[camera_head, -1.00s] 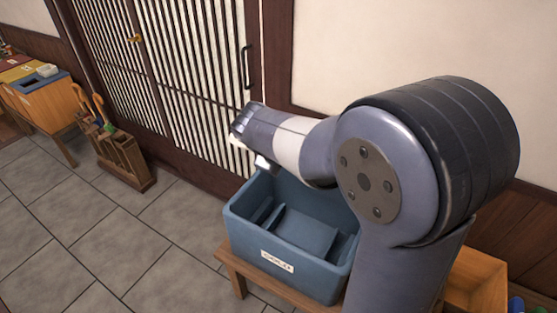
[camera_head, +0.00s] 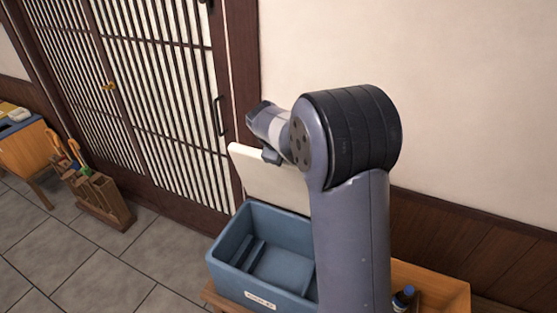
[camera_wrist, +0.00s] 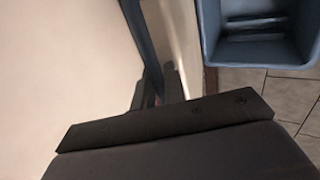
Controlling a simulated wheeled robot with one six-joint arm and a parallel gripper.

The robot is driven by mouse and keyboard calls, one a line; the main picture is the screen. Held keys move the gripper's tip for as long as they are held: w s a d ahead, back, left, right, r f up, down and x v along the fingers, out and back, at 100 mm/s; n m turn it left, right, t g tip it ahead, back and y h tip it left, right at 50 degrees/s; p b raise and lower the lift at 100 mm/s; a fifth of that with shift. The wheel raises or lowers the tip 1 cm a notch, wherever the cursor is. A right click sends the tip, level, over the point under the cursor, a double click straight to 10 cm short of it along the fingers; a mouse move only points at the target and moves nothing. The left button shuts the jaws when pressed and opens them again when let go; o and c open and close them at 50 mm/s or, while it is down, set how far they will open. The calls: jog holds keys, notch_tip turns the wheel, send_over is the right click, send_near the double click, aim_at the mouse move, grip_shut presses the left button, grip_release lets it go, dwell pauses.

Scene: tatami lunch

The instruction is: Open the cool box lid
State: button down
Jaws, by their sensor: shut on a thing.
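The cool box (camera_head: 222,258) is a blue open-topped tub with a white label on its front. Its inside shows, with raised ribs and a flat floor. The pale cool box lid (camera_head: 268,184) stands raised at the back of the box, partly hidden by my arm. My gripper (camera_head: 268,154) is at the lid's upper edge and shut on it. In the wrist view my gripper's fingers (camera_wrist: 158,92) are close together, with the blue box (camera_wrist: 258,50) at the upper right. The exact contact with the lid is hard to see there.
The box rests on a low wooden stand (camera_head: 212,294). A wooden crate with bottles (camera_head: 432,275) is at the right. A slatted sliding door (camera_head: 150,90) and plain wall (camera_head: 450,100) stand behind. A wooden rack (camera_head: 102,200) is at the left; tiled floor lies between.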

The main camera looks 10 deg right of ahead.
jog(key=shift+w+d+r, duration=0.2)
jog(key=shift+w+d, duration=0.4)
jog(key=shift+w, duration=0.15)
jog(key=c, duration=1.8)
grip_release()
jog(key=shift+c, duration=0.2)
jog(key=b+v, duration=0.1)
jog(key=v, duration=0.9)
jog(key=shift+s+r, duration=0.25)
jog(key=shift+r, duration=0.05)
jog(key=shift+a, duration=0.1)
